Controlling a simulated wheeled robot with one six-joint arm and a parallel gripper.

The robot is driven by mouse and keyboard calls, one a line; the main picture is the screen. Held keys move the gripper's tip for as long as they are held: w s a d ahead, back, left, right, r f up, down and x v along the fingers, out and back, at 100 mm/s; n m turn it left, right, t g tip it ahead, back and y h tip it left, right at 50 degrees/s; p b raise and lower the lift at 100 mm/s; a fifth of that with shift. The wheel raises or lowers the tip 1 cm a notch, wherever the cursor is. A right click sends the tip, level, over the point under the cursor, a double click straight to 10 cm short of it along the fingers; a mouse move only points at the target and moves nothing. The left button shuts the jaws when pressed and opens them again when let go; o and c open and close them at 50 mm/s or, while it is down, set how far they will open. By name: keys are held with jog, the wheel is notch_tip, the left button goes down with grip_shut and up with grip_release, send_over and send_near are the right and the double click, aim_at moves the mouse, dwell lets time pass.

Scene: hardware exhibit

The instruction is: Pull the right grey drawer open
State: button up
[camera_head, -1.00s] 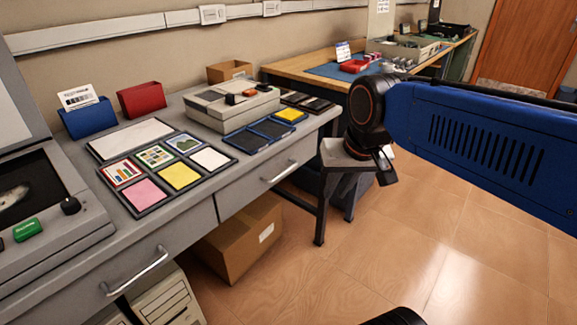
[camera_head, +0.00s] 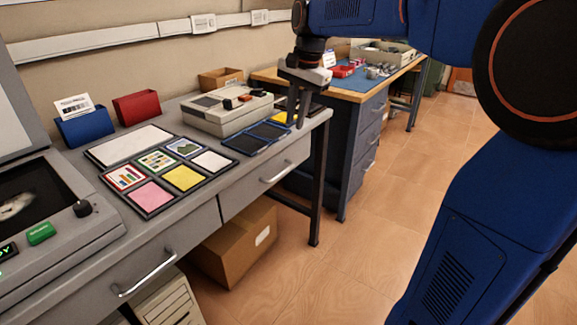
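The right grey drawer (camera_head: 246,195) is in the front of the grey desk and appears shut, flush with the desk front. Its silver bar handle (camera_head: 278,173) is in plain view. My gripper (camera_head: 298,122) points down at the desk's far right corner, above and beyond the handle and apart from it. Its two fingers look spread with nothing between them. The fingers partly cover the desk corner and the dark frames behind them.
The left grey drawer (camera_head: 165,256) also appears shut. A cardboard box (camera_head: 236,250) stands under the desk. A grey device (camera_head: 215,117) and coloured cards lie on the desktop (camera_head: 216,177). A blue cabinet (camera_head: 340,160) stands beyond. The floor in front is clear.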

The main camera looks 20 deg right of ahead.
aim_at(285, 170)
jog(key=w+f, duration=0.1)
jog(key=f, duration=0.4)
jog(key=w+a+f, duration=0.1)
jog(key=f, duration=0.5)
jog(key=w+a+f, duration=0.1)
jog(key=f, duration=0.5)
jog(key=shift+c, duration=0.7)
grip_shut()
